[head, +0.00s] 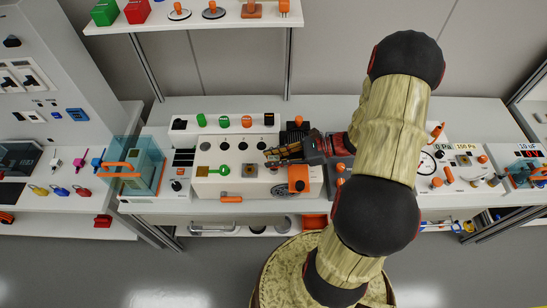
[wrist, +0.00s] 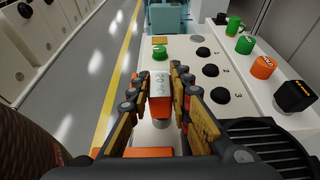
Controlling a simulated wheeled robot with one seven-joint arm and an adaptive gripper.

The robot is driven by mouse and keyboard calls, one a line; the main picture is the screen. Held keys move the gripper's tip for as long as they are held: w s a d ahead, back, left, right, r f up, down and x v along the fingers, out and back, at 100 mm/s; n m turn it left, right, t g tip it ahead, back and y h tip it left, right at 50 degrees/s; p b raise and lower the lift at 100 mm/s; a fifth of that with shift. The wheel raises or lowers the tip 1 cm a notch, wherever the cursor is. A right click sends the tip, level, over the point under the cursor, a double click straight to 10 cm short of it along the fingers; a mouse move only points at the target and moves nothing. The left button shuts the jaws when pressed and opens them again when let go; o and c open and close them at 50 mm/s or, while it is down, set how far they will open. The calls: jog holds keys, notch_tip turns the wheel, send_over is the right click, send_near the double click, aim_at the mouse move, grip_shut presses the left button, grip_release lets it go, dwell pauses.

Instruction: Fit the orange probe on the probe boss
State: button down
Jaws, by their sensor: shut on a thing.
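My gripper (head: 272,157) reaches left over the white bench unit (head: 212,188). In the wrist view its fingers (wrist: 162,98) are closed on the orange probe (wrist: 160,82), a small block with a pale, lettered top and orange-red sides. A grey round piece (wrist: 162,123) shows just below the probe. I cannot tell whether it is part of the probe or the probe boss, nor whether the two touch. In the head view the fingers hide most of the probe. No other part is clearly the boss.
Numbered black knobs (wrist: 211,70) line the unit beside the gripper, with coloured caps (wrist: 263,67) behind. A green knob (wrist: 160,52) stands ahead. An orange block (head: 299,178) sits by the gripper's near side. A clear blue box (head: 139,165) stands at left. A shelf (head: 200,20) hangs above.

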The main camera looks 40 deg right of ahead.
jog(key=shift+f, duration=0.45)
jog(key=c, duration=1.6)
grip_release()
jog(key=shift+c, duration=0.2)
jog(key=shift+o, duration=0.5)
jog(key=v, duration=1.2)
